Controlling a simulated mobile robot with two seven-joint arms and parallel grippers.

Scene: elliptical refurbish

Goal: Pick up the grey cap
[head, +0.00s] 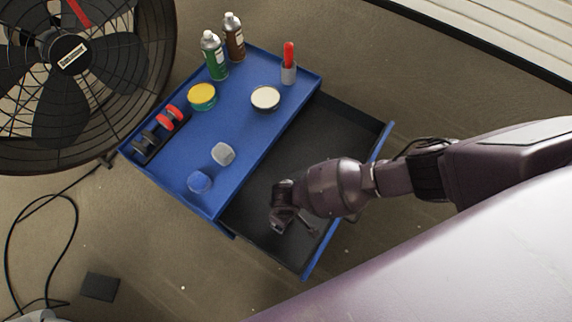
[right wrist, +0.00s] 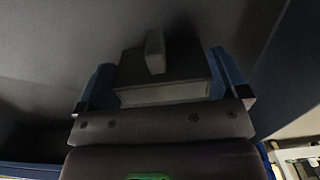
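The grey cap (head: 223,153) sits on the blue top of the cart, near its front left part, beside a translucent blue cap (head: 199,181). My right gripper (head: 296,231) is apart from it, to its lower right, over the pulled-out dark drawer. Its fingers look spread. In the right wrist view the blue fingers (right wrist: 163,85) are wide apart, with a dark grey block-like shape and a small pale grey upright piece (right wrist: 155,52) showing between them; I cannot tell what these are. My left gripper is not in view.
On the blue top (head: 243,120) stand a yellow-lidded tin (head: 202,96), a white-lidded tin (head: 265,98), green (head: 214,56) and brown (head: 234,37) spray cans, a red-handled tool in a grey cup (head: 288,74), and a dark rack (head: 158,137). A large fan (head: 75,80) stands at left.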

